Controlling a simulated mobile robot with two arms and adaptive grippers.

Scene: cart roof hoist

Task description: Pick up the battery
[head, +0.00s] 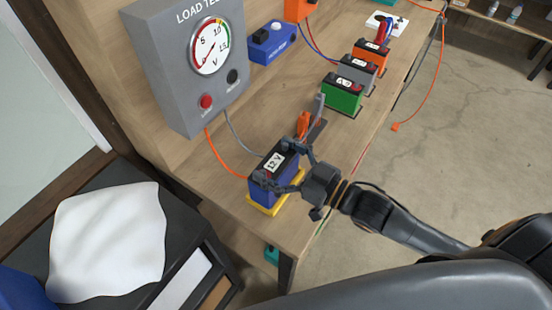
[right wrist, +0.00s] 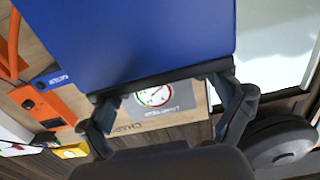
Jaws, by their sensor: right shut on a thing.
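The battery (head: 268,192) is a blue box with a dark top and a white 12 V label. It is at the near end of the workbench, over a yellow base (head: 254,207). I cannot tell whether its bottom touches that base. My right gripper (head: 282,168) comes in from the right and is shut on the battery near its top, one finger on each side. In the right wrist view the blue battery (right wrist: 140,38) fills the upper middle, between the two fingers (right wrist: 165,98). My left gripper is not in view.
A grey load tester (head: 177,75) with a dial stands left behind the battery, its cables running down towards it. Orange and grey clamps (head: 303,125) are just beyond. Green (head: 343,95), grey and orange batteries line the bench farther back. A white cloth (head: 108,240) lies at lower left.

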